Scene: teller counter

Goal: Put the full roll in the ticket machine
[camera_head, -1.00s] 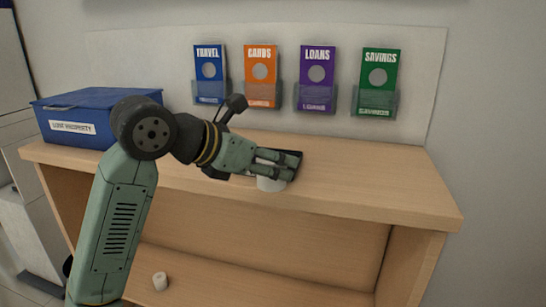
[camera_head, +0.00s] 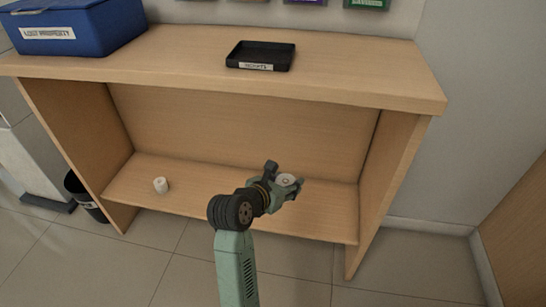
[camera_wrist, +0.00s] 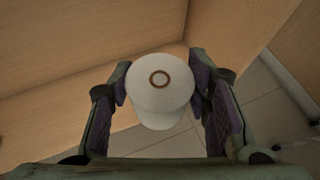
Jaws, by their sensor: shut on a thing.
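A white paper roll (camera_head: 287,179) with a brown core ring is between the fingers of my gripper (camera_head: 288,186). My gripper is shut on its sides and holds it in front of the shelf unit, below the counter top. In the wrist view the roll (camera_wrist: 160,97) is seen end-on, gripped from left and right. A second, smaller-looking white roll (camera_head: 160,185) stands on the lower shelf at the left, apart from my gripper. I cannot make out a ticket machine in either view.
The wooden counter (camera_head: 180,60) carries a black, empty-looking tray (camera_head: 260,55) and a blue lost property box (camera_head: 75,27). The lower shelf (camera_head: 205,187) is mostly bare. A dark bin (camera_head: 85,197) stands at the left. The tiled floor (camera_head: 400,275) is clear at the right.

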